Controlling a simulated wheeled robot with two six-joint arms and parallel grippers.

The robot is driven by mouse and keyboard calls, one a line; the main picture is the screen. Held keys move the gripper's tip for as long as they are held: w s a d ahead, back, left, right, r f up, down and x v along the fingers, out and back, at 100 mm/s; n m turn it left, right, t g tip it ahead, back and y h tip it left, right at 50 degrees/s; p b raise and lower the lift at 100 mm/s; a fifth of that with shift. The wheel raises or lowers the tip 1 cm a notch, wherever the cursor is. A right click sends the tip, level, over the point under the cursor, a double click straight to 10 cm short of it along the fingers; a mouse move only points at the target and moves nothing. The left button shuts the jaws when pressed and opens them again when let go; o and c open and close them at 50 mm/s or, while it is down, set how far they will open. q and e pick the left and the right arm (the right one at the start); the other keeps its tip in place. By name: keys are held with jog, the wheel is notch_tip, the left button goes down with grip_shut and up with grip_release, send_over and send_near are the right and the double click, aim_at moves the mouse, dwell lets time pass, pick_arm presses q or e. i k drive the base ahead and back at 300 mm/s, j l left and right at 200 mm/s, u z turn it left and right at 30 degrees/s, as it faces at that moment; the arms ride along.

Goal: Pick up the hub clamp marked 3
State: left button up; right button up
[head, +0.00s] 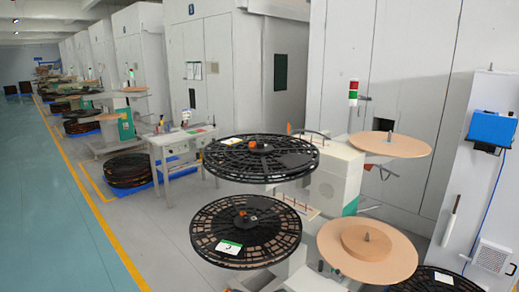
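No mark 3 can be read on any clamp from here. A small orange part (251,144), possibly a hub clamp, sits at the centre of the upper black reel (222,158). Another small orange part (243,213) is near the hub of the lower black reel (205,225). A white and green label (230,248) lies on the lower reel, its marking too small to read surely. Neither of my grippers shows in the head view.
The rewind station (336,180) carries tan discs, an upper one (405,146) and a lower one (395,262). A small table (172,140) stands behind, left of the reels. A white panel with a blue box (491,129) is at right. The teal floor (60,230) at left is clear.

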aim_at(258, 147)
jog(key=i+j, duration=0.3)
jog(key=i+j+z, duration=0.1)
jog(key=i+j, duration=0.25)
jog(key=j, duration=0.15)
jog(key=i+j, duration=0.3)
jog(key=j, duration=0.15)
jog(key=i+j+z, duration=0.1)
jog(key=i+j, duration=0.5)
jog(key=j, duration=0.3)
jog(key=i+j+z, duration=0.15)
jog(key=i+j, duration=0.15)
jog(key=j, duration=0.15)
jog(key=i+j, duration=0.25)
jog(key=j, duration=0.2)
jog(key=i+j+z, duration=0.1)
jog(key=i+j, duration=0.15)
jog(key=j, duration=0.25)
